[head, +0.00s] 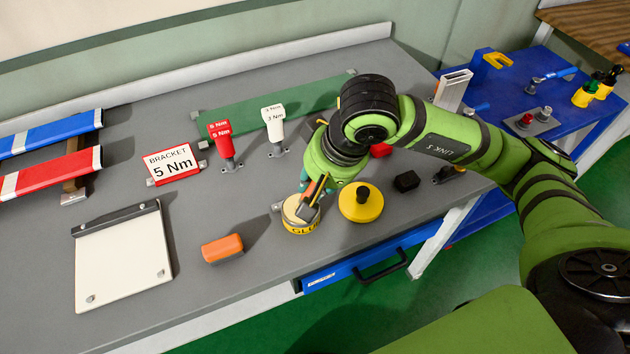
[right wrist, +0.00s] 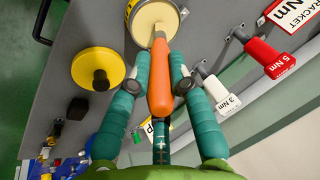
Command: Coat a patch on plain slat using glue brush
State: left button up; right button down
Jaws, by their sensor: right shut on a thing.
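The glue brush (right wrist: 160,88) has an orange handle, and my right gripper (right wrist: 160,75) is shut on it. In the head view, the brush (head: 314,189) points down at the yellow glue pot (head: 302,227). In the right wrist view its tip lies over the pale inside of the pot (right wrist: 155,22); I cannot tell how deep it is. My right gripper (head: 317,183) is just above the pot. A blue slat (head: 50,132) and a red slat (head: 48,173), both with white ends, lie at the far left. I cannot tell which thing is the plain slat. My left gripper is not seen.
A yellow disc with a black knob (head: 361,203) stands right of the pot. An orange block (head: 222,249) and a cream board (head: 122,262) lie left. Red (head: 221,136) and white (head: 274,118) torque tools stand behind, near a green strip (head: 311,97). A bracket sign (head: 173,163) stands left.

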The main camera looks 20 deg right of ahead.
jog(key=shift+s+f+b, duration=0.1)
jog(key=shift+f+b, duration=0.05)
jog(key=shift+b, duration=0.35)
dwell(1.6)
notch_tip(320, 180, up, 2)
jog(key=shift+r+p, duration=0.1)
jog(key=shift+p, duration=0.35)
jog(key=shift+r+p, duration=1)
jog(key=shift+r, duration=1.5)
